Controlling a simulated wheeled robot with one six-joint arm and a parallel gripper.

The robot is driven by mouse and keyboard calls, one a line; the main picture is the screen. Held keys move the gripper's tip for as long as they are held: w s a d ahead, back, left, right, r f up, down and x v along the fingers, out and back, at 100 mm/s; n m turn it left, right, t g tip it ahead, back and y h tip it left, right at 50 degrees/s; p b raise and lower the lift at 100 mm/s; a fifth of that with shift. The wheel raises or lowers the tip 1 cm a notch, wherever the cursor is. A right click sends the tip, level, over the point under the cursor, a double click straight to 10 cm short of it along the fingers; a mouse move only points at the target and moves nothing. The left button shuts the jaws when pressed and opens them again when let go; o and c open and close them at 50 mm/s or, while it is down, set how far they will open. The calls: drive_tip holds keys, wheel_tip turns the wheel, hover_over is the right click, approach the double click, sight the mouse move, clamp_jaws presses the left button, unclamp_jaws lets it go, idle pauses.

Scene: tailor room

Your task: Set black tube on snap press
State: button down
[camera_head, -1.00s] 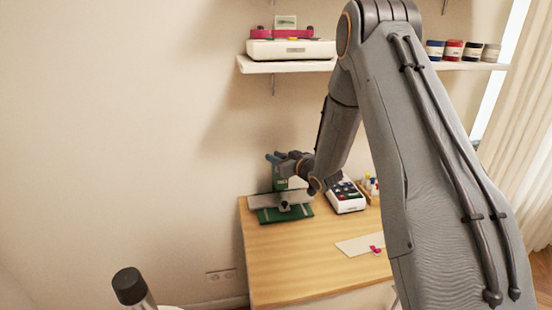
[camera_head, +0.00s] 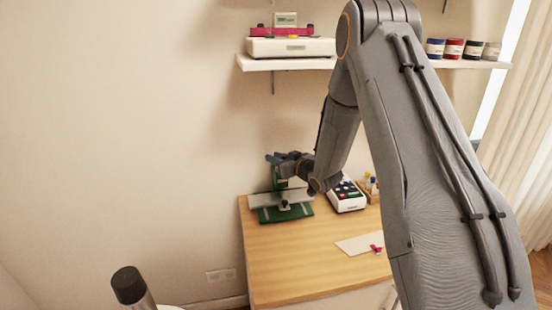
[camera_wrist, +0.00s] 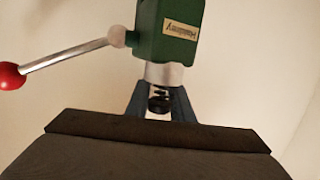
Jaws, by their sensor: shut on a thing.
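The snap press (camera_head: 282,213) stands at the back left of the wooden table, with a green body and base and a grey plate across it. In the wrist view its green head (camera_wrist: 168,30) carries a label, a silver ram below and a lever with a red ball at the left. My gripper (camera_wrist: 160,98) is just under the ram, its bluish fingers on both sides of a small dark piece, the black tube (camera_wrist: 160,102). The tube is mostly hidden by my gripper, and I cannot tell whether it touches the press. In the head view my gripper (camera_head: 276,159) is at the press's upper part.
A white box with coloured buttons (camera_head: 347,197) stands right of the press. A pale sheet with a pink item (camera_head: 358,244) lies nearer the front. The table's left front (camera_head: 285,265) is clear. A wall shelf (camera_head: 285,64) is above.

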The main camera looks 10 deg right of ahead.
drive_tip(key=shift+f, duration=0.15)
drive_tip(key=c, duration=1.8)
unclamp_jaws()
drive_tip(key=p+v, duration=0.4)
drive_tip(key=v, duration=0.7)
